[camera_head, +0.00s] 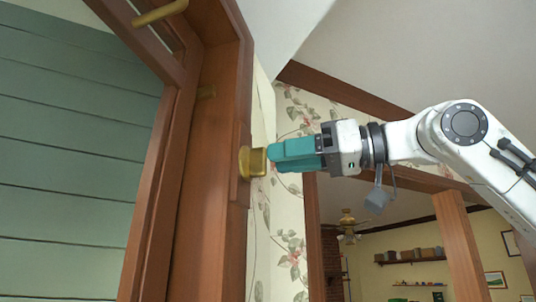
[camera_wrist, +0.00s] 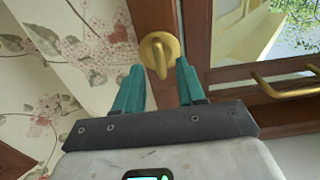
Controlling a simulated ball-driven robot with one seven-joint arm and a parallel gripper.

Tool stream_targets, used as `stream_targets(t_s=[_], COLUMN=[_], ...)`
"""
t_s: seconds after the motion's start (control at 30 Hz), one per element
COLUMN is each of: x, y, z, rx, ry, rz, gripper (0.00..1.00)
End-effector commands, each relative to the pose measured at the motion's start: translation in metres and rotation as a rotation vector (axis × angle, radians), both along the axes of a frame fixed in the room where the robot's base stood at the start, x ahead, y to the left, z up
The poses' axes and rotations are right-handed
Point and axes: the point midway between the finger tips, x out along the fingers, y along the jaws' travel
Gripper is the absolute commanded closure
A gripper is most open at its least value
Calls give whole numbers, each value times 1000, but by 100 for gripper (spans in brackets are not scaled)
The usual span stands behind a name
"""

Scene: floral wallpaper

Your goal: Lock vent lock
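A brass vent lock (camera_head: 252,162) is mounted on the side of the brown wooden window frame (camera_head: 212,200). In the wrist view the lock (camera_wrist: 159,52) has a round base with a lever hanging down from it. My gripper (camera_head: 272,154) has teal fingers and points left, its tips right by the lock. In the wrist view my gripper (camera_wrist: 159,78) is open, with one finger on each side of the lever's line. The lever's lower end lies between the fingertips. I cannot tell whether either finger touches it.
A brass handle (camera_head: 160,12) sits on the window sash at upper left; it also shows at the right in the wrist view (camera_wrist: 285,86). Floral wallpaper (camera_head: 288,240) covers the wall beside the frame. A wooden post (camera_head: 460,245) stands below my arm.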

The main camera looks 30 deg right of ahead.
Motion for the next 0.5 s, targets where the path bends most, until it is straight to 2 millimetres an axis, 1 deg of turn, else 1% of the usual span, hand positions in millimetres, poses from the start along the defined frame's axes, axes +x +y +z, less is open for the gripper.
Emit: stream_targets(t_s=[0.03, 0.2, 0.33, 0.5], x=[6, 20, 25, 27], y=[6, 20, 24, 26], z=[2, 1, 0, 0], rx=[-2, -2, -1, 1], ry=[1, -1, -1, -1], rz=[-1, -1, -2, -1], gripper=[61, 61, 61, 61])
